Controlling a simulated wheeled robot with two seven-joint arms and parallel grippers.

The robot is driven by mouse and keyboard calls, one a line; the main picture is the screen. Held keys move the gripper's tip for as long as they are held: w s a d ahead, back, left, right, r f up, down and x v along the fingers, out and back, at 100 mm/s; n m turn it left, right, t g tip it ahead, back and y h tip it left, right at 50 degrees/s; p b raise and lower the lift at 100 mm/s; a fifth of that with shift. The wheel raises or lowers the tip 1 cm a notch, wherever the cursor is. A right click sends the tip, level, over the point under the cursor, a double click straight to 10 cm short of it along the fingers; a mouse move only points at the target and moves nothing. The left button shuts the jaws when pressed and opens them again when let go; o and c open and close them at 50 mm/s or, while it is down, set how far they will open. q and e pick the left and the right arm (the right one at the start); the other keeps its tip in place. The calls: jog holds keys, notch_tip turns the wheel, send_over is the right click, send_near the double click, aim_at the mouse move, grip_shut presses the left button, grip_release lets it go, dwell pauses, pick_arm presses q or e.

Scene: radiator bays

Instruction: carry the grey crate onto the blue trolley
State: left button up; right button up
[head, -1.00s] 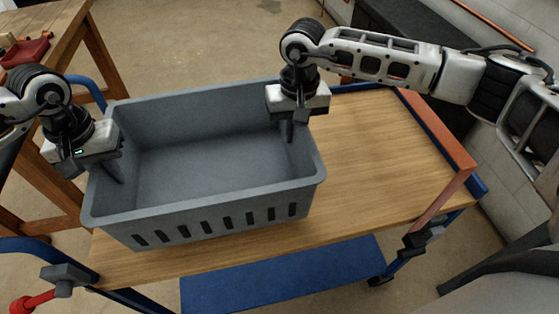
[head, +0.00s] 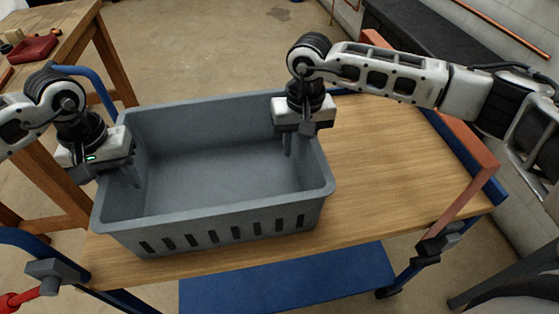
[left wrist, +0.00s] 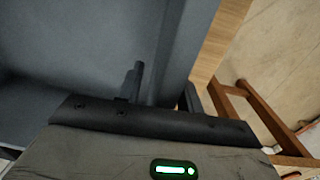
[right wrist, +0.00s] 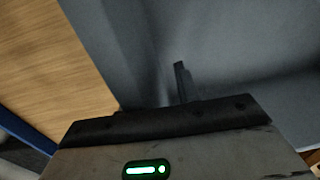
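The grey crate (head: 225,240) is upright and empty, over the wooden top of the blue trolley (head: 400,175). It covers the left and middle of that top; whether its base touches the wood I cannot tell. My left gripper (head: 110,172) is shut on the crate's left end wall, one finger inside. The left wrist view shows that wall (left wrist: 172,65) between the fingers. My right gripper (head: 298,138) is shut on the right end wall, with a finger inside the crate. The right wrist view shows that wall (right wrist: 125,55), with the far finger hidden.
The right part of the trolley top is bare, with an orange bar (head: 460,140) along its right end. A blue lower shelf (head: 290,280) shows below. A wooden workbench (head: 70,45) with a red tray (head: 32,48) stands at the left. A dark bench (head: 430,40) stands behind.

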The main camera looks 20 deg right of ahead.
jog(key=shift+d, duration=0.1)
pick_arm(q)
jog(key=r, duration=0.7)
jog(key=shift+a+r, duration=0.2)
jog(key=shift+r, duration=0.15)
pick_arm(e)
jog(key=shift+w+d+r, duration=0.1)
pick_arm(q)
jog(key=shift+r, duration=0.15)
pick_arm(e)
jog(key=shift+r, duration=0.2)
jog(key=r, duration=1.1)
jog(key=shift+d+r, duration=0.2)
jog(key=shift+r, duration=0.05)
jog(key=shift+f+b, duration=0.3)
jog(key=shift+f, duration=0.05)
pick_arm(q)
jog(key=a+b, duration=0.1)
jog(key=a, duration=0.6)
pick_arm(e)
jog(key=shift+f, duration=0.55)
